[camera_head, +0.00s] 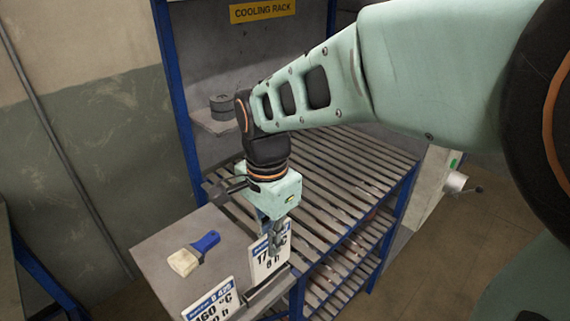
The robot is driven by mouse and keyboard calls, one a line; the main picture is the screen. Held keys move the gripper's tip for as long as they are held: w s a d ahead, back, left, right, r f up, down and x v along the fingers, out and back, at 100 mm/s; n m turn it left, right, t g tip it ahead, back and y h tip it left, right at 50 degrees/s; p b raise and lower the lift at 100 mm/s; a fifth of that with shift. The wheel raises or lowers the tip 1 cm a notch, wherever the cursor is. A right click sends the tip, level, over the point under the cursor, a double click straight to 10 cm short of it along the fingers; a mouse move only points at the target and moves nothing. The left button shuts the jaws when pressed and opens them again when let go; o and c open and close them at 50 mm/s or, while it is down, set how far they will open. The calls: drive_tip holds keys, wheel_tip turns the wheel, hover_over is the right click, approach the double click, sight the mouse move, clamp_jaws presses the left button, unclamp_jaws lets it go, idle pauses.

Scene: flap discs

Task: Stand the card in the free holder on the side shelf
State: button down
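A white card (262,268) with a blue top band and large black print, partly hidden, is upright at the right end of the side shelf (160,240). My gripper (276,238) points down and is shut on the card's upper part, with a finger across its front. Below the card is a grey metal holder (264,296) at the shelf's front edge. The card's lower edge is close to it; I cannot tell whether it sits in the slot.
A brush (195,254) with a blue handle and pale bristles lies on the side shelf. The slatted cooling rack (340,170) with blue posts is right of it. Dark discs (222,106) rest on a small ledge behind. The shelf's left and back areas are clear.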

drive_tip(key=shift+s+a+f+b, duration=0.25)
drive_tip(key=shift+a+f+b, duration=0.15)
drive_tip(key=shift+f, duration=0.3)
drive_tip(key=shift+s+a+f+b, duration=0.1)
drive_tip(key=shift+a+f+b, duration=0.1)
drive_tip(key=shift+f+b, duration=1.2)
drive_tip(key=shift+f, duration=0.35)
drive_tip(key=c, duration=2.2)
unclamp_jaws()
drive_tip(key=shift+o, duration=0.2)
drive_tip(key=shift+r, duration=0.1)
wheel_tip(320, 180, up, 12)
drive_tip(key=p, duration=1)
hover_over(265, 258)
drive_tip(key=w, duration=0.1)
drive_tip(key=shift+a+r, duration=0.1)
drive_tip(key=shift+w, duration=0.15)
